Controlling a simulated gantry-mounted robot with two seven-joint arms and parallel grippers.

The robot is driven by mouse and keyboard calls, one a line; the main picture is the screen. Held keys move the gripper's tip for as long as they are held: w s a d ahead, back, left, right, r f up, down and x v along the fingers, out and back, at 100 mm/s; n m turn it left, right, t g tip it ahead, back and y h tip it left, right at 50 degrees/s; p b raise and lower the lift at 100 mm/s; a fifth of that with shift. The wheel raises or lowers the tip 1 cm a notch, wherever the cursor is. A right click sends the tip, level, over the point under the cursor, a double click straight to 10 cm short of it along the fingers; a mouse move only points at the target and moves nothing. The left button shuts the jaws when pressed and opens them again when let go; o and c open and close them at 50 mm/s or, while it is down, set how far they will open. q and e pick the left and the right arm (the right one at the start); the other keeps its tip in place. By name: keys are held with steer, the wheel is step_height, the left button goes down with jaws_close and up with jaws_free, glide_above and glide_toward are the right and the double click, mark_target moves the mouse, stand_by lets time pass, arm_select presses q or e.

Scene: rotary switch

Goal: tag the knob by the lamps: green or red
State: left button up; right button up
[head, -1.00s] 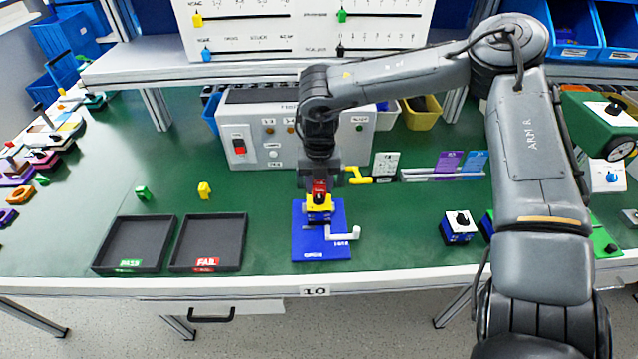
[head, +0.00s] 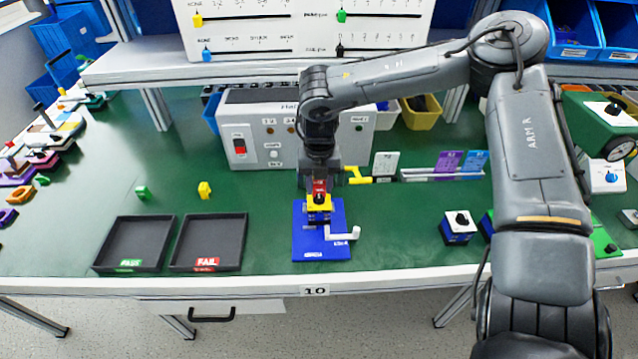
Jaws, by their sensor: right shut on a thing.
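My right gripper (head: 319,190) points down and is shut on the knob (head: 319,200) of a yellow-topped rotary switch (head: 318,212). The switch sits on a blue fixture plate (head: 322,247) with a white crank lever at its right. The grey test box (head: 240,130) with a red rocker and small lamps (head: 270,130) stands behind; my arm hides its middle. I cannot tell whether a lamp is lit. My left gripper is not in view.
Two black trays, marked PASS (head: 133,245) and FAIL (head: 209,243), lie at the front left. A switch with a white top (head: 459,226) stands right of the plate. Cards (head: 447,165) stand in a rack behind. The table between tags and plate is clear.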

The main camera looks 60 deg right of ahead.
mark_target(319, 182)
steer(key=shift+f+b, duration=0.35)
steer(key=shift+f, duration=0.15)
stand_by(0.5)
steer(key=shift+f+b, duration=0.5)
steer(key=shift+f, duration=0.2)
steer(key=o, duration=1.1)
steer(key=shift+r, duration=0.1)
step_height(319, 182, up, 9)
steer(key=p, duration=0.2)
steer(key=shift+r+p, duration=0.1)
steer(key=shift+p, duration=0.3)
steer(key=shift+r, duration=0.75)
steer(key=shift+r, duration=0.15)
